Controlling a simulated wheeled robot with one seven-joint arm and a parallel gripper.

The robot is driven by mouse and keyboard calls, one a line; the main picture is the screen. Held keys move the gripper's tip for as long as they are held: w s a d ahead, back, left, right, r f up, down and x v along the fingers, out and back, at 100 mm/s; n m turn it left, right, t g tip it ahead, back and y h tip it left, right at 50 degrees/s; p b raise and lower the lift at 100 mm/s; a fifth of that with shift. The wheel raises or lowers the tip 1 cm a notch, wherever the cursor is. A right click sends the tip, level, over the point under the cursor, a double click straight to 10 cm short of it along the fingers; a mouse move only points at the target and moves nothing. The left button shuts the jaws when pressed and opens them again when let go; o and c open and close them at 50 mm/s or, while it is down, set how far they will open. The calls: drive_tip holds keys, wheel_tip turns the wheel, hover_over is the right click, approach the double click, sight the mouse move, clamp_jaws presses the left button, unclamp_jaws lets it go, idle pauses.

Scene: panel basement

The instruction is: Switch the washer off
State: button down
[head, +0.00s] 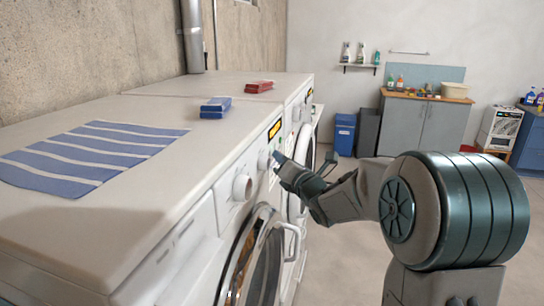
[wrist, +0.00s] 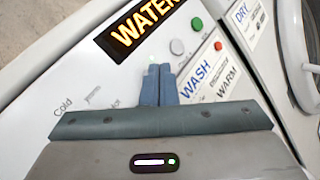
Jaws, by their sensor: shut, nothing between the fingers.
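The washer (head: 150,205) is the nearest white machine, with a round front door, knobs and a lit amber display (head: 275,129). In the wrist view its panel (wrist: 118,75) shows the display reading "WATER" (wrist: 140,26), a green button (wrist: 197,24), a grey round button (wrist: 178,46), a small red light (wrist: 218,46) and a "WASH / WARM" label (wrist: 212,78). My gripper (head: 279,158) is at the panel, beside a knob (head: 263,160). In the wrist view its shut, empty fingers (wrist: 158,72) point at the panel just below the grey button. I cannot tell whether they touch.
A second machine with a "DRY" label (wrist: 242,18) stands beyond the washer. A striped cloth (head: 95,152), a blue box (head: 215,107) and a red box (head: 259,87) lie on top. The washer's door handle (head: 290,232) juts out below the panel. The floor at right is open.

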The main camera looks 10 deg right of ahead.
drive_tip(key=shift+d, duration=0.1)
drive_tip(key=shift+s+d+b, duration=0.25)
drive_tip(key=shift+d+b, duration=0.15)
drive_tip(key=shift+b, duration=0.3)
drive_tip(key=s+d+b, duration=0.2)
drive_tip(key=d+b, duration=0.1)
drive_tip(key=d, duration=0.2)
drive_tip(key=shift+s+d, duration=0.15)
drive_tip(key=shift+d, duration=0.15)
idle(1.3)
